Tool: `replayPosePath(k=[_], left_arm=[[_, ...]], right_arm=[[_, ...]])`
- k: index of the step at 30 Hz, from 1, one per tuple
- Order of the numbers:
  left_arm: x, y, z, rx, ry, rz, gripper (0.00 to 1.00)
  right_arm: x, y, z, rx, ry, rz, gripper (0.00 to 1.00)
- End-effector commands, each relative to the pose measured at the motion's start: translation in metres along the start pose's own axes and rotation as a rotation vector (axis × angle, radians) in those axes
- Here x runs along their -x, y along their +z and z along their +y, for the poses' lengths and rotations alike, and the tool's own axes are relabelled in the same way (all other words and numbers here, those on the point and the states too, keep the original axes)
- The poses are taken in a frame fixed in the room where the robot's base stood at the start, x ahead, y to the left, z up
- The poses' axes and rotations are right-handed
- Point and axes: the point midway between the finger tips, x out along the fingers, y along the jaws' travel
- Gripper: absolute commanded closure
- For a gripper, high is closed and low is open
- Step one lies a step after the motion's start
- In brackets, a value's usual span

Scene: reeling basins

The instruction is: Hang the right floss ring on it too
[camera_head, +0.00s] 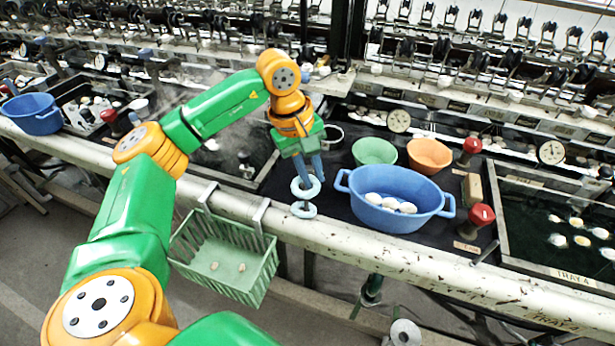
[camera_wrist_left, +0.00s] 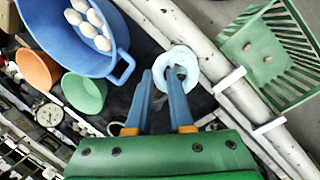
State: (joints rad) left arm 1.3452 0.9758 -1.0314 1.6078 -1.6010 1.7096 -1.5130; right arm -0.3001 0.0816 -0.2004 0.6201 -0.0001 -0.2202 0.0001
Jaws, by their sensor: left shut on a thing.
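My left gripper (camera_head: 309,178) hangs down over the near edge of the dark worktop, left of the blue basin. It is shut on a pale blue-white floss ring (camera_head: 296,191), which surrounds the fingertip area. A second pale ring-shaped thing (camera_head: 303,210) shows just below it, close to the white rail; I cannot tell whether the two touch or what carries the lower one. In the left wrist view a pale ring (camera_wrist_left: 188,57) shows at the fingertips of the gripper (camera_wrist_left: 162,75), with one finger over its opening. My right gripper is not in view.
A blue basin (camera_head: 403,221) with several white cocoons stands right of the gripper. Green (camera_head: 375,151) and orange (camera_head: 430,155) bowls stand behind it. A green basket (camera_head: 222,264) hangs on the white rail (camera_head: 350,252). Red-topped objects (camera_head: 481,217) stand at right.

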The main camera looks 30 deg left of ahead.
Motion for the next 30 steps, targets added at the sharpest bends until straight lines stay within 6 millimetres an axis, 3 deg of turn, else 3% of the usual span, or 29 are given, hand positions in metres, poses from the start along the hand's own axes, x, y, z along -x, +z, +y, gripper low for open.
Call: replayPosePath(k=[1,5,6,9,14,21,24,30], left_arm=[[-0.029,0.008,-0.019,-0.006,-0.091,-0.036,1.0],[-0.029,0.008,-0.019,-0.007,-0.091,-0.036,1.0],[-0.029,0.008,-0.019,-0.007,-0.091,-0.036,0.7],[-0.029,0.008,-0.019,-0.007,-0.091,-0.036,0.45],[-0.016,0.009,-0.018,-0.007,-0.074,-0.03,0.45],[0.049,0.011,-0.016,-0.005,-0.01,-0.001,0.45],[0.068,0.011,-0.016,-0.003,0.006,0.007,0.45],[0.08,0.011,-0.015,-0.001,0.017,0.011,0.45]], right_arm=[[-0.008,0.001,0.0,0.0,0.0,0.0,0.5],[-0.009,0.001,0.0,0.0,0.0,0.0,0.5],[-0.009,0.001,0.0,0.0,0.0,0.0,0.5],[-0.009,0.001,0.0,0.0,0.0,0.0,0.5],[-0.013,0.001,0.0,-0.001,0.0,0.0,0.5],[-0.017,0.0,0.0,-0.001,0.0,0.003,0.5],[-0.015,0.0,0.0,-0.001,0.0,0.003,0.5],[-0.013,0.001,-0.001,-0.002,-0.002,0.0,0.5]])
